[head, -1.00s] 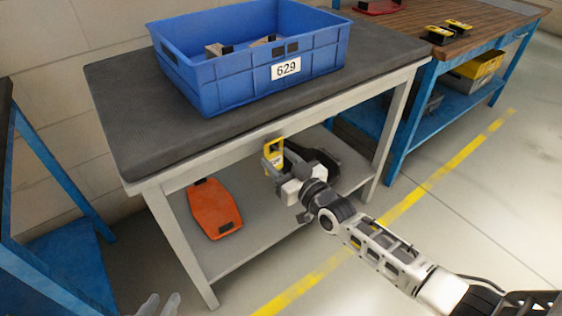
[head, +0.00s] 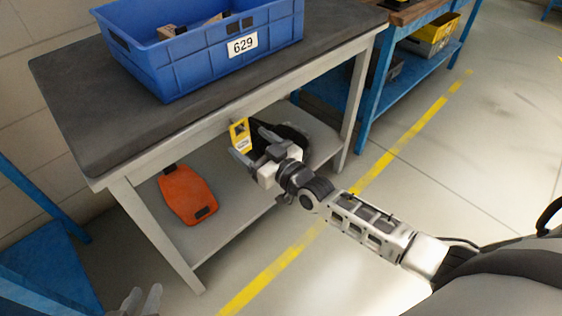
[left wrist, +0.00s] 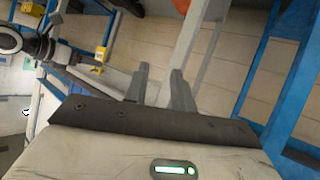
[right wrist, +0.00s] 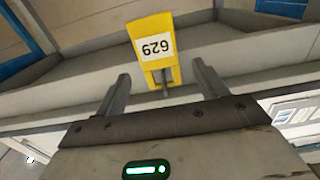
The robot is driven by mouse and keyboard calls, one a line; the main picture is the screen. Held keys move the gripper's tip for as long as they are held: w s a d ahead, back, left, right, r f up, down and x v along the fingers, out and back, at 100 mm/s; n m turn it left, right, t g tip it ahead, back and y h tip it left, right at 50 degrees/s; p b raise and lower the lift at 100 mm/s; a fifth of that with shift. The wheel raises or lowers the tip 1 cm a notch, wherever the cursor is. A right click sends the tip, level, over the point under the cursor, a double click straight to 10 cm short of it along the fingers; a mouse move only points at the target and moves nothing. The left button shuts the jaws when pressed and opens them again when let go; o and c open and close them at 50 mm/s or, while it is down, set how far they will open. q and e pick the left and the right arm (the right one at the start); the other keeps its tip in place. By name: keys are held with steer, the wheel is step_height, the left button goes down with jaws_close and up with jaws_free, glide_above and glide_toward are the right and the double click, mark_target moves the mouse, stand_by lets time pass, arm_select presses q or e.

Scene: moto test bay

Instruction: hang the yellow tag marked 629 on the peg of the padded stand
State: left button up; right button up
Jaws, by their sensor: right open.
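The yellow tag (head: 239,135) marked 629 hangs at the front edge of the padded stand (head: 80,110). The right wrist view shows the tag (right wrist: 153,48) upside down, with the dark peg (right wrist: 165,82) in its opening. My right gripper (head: 252,147) is open, in front of the tag and apart from it; its two fingers (right wrist: 160,78) stand wide with nothing between them. My left gripper (head: 140,298) is open and empty, low at the left, away from the tag. The tag also shows small in the left wrist view (left wrist: 99,58).
A blue crate (head: 190,62) labelled 629 stands on the padded top with small items inside. An orange object (head: 187,197) and a black one (head: 290,140) lie on the lower shelf. Blue frames stand at left; a blue workbench (head: 372,105) stands at right. Floor in front is clear.

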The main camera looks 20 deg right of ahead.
steer(key=p+v, duration=0.1)
steer(key=v, duration=1.3)
arm_select(q)
steer(key=r+p, duration=0.1)
steer(key=p, duration=0.1)
steer(key=r+p, duration=0.1)
steer(key=p, duration=0.2)
steer(key=shift+a+r+g, duration=0.2)
steer(key=shift+a+g, duration=0.1)
arm_select(e)
steer(key=s+a+m+g+h, duration=0.1)
steer(key=s+a+g+h, duration=0.1)
steer(key=s+a+g, duration=0.4)
steer(key=s+a, duration=0.1)
steer(key=s, duration=0.3)
steer(key=shift+s+m+h, duration=0.35)
steer(key=shift+m+h, duration=0.05)
arm_select(q)
steer(key=shift+s+y, duration=0.1)
steer(key=shift+y, duration=0.2)
arm_select(e)
steer(key=shift+r, duration=0.1)
